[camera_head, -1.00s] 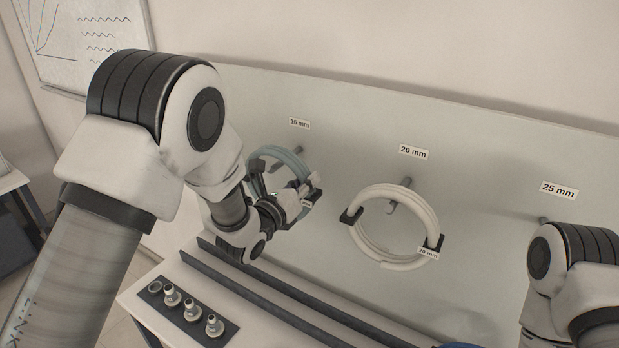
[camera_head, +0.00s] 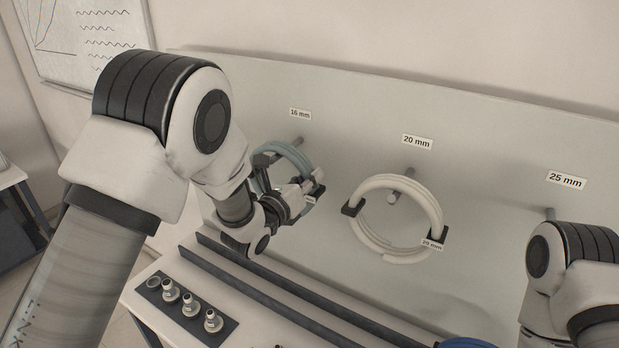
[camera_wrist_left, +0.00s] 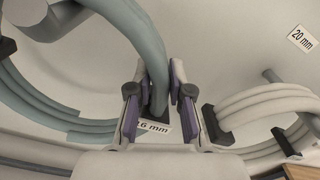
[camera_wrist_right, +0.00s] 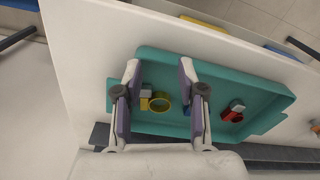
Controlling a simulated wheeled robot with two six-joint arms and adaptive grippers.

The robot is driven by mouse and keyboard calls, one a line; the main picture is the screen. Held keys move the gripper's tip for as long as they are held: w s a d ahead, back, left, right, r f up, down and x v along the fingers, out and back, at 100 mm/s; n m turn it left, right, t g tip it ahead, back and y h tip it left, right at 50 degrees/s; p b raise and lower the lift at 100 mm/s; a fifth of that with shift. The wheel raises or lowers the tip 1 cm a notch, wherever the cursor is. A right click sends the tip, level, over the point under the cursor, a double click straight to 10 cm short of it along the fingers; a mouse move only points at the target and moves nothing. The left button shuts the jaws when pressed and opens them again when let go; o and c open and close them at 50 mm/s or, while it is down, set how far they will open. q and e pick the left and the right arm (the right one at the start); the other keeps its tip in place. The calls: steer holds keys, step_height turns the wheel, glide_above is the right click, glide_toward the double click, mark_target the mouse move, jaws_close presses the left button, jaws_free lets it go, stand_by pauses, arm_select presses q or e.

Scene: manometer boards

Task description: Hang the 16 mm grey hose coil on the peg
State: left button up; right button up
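The 16 mm grey hose coil (camera_head: 293,153) is blue-grey and is up against the board under the "16 mm" label, close to its peg (camera_head: 299,140). My left gripper (camera_head: 306,188) is at the coil's lower right side. In the left wrist view, its fingers (camera_wrist_left: 160,85) stand close on both sides of the hose (camera_wrist_left: 128,22), just above a dark clip and the size tag. A thick grey peg end (camera_wrist_left: 30,14) shows at the upper left; whether the coil rests on it I cannot tell. My right gripper (camera_wrist_right: 158,85) is open and empty above a teal tray.
A white 20 mm coil (camera_head: 437,205) hangs to the right on its own peg. The 25 mm peg (camera_head: 549,213) is bare. A dark plate (camera_head: 190,312) with fittings and long dark rails lie on the table below. The teal tray (camera_wrist_right: 275,88) holds small coloured parts.

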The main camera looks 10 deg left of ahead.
arm_select(q)
steer(key=o, duration=0.5)
